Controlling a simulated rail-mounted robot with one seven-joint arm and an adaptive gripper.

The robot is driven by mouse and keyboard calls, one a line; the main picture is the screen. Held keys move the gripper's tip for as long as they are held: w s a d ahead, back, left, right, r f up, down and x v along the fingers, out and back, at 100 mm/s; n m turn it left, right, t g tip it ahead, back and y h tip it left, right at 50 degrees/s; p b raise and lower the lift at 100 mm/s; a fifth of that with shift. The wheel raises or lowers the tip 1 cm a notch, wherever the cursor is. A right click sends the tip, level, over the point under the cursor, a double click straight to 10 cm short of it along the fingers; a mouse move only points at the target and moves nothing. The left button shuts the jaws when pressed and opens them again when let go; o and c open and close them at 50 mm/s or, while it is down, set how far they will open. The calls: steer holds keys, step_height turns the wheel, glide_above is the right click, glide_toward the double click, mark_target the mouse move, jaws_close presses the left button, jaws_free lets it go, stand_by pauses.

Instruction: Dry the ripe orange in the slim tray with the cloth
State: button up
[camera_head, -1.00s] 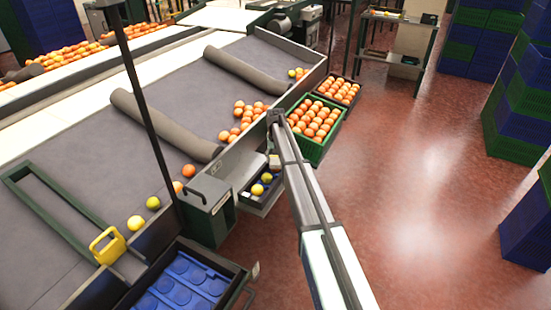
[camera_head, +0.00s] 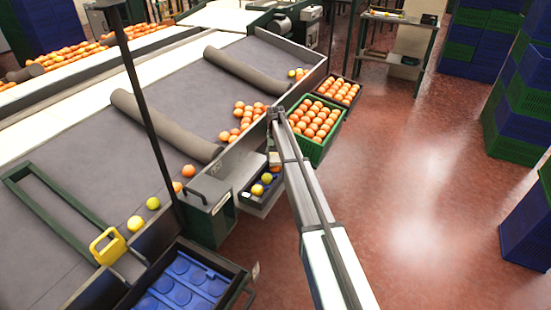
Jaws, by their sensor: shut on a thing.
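The slim tray (camera_head: 247,197) is a narrow dark tray beside the conveyor's side wall, left of my arm. My arm reaches from the bottom right up to a bend above the tray and hides the tray's right side. My gripper is hidden behind the arm links. A small pale beige thing (camera_head: 274,158) shows at the arm's left edge above the tray; I cannot tell whether it is the cloth.
A green crate (camera_head: 323,155) full of oranges stands right of the bend, with a dark crate (camera_head: 355,98) of oranges behind it. Loose oranges lie on the grey conveyor (camera_head: 70,140). A blue-lined bin (camera_head: 235,290) is at the bottom.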

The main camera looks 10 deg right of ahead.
mark_target(276, 161)
steer(key=shift+s, duration=0.1)
steer(key=shift+s+a, duration=0.2)
steer(key=shift+s, duration=1.3)
steer(key=shift+w+d, duration=0.2)
steer(key=shift+w, duration=1.45)
steer(key=shift+s+a, duration=0.2)
steer(key=shift+s, duration=1.4)
steer(key=shift+w, duration=0.1)
steer(key=shift+w+d, duration=0.2)
steer(key=shift+w, duration=1.25)
steer(key=shift+s, duration=0.1)
steer(key=shift+s+a, duration=0.2)
steer(key=shift+s, duration=1.25)
steer(key=shift+w, duration=0.1)
